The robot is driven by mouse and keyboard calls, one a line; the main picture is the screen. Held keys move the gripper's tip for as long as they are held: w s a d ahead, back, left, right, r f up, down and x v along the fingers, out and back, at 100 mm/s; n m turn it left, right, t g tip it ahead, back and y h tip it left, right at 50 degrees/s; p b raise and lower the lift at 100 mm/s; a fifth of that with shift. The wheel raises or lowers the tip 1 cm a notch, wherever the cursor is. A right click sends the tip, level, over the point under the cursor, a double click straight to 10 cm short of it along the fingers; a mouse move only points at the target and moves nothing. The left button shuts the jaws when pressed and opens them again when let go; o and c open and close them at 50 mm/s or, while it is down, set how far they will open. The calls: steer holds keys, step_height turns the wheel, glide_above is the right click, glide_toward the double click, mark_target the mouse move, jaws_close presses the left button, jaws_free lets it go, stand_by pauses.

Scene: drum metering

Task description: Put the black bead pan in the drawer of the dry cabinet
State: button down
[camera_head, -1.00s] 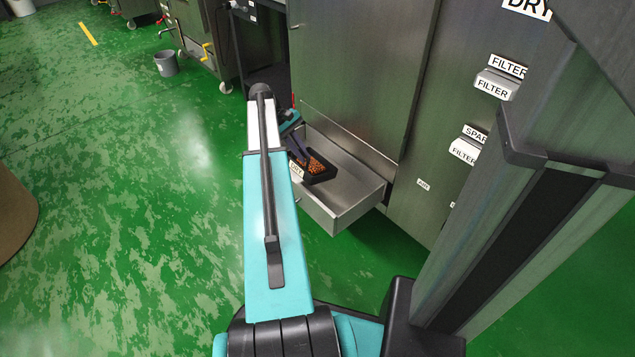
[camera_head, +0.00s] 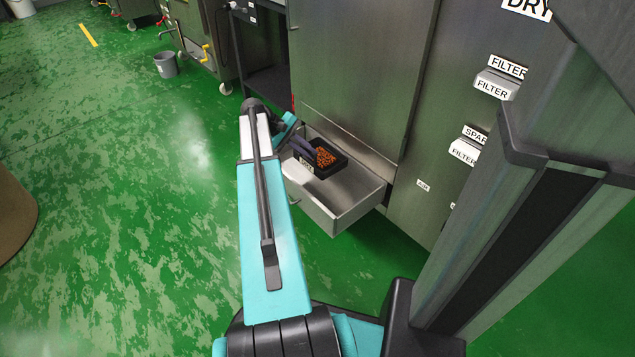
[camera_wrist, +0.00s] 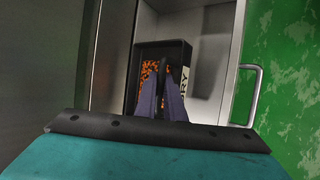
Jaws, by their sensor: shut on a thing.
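The black bead pan (camera_head: 337,172) holds orange-brown beads and bears a white label with dark letters. It is over or inside the open steel drawer (camera_head: 362,192) at the bottom of the dry cabinet (camera_head: 352,75); I cannot tell if it touches the drawer floor. My gripper (camera_head: 312,150) is shut on the pan at its left side. In the wrist view, the dark fingers (camera_wrist: 161,92) reach over the pan (camera_wrist: 182,52), with beads on their left and the label on their right. The fingers hide part of the pan.
The drawer handle (camera_wrist: 256,80) shows at the right in the wrist view. Bare drawer floor lies right of the pan in the head view. Boxes labelled FILTER (camera_head: 492,88) hold to the cabinet's right part. A grey bucket (camera_head: 166,64) stands on the open green floor.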

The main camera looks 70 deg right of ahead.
steer(key=shift+f+b, duration=1.15)
steer(key=shift+f, duration=1.35)
steer(key=shift+f+b, duration=1.25)
steer(key=shift+f, duration=1.25)
steer(key=c, duration=1.8)
jaws_free()
steer(key=shift+c, duration=0.2)
steer(key=p+v, duration=0.5)
steer(key=v, duration=0.7)
steer(key=shift+p, duration=0.35)
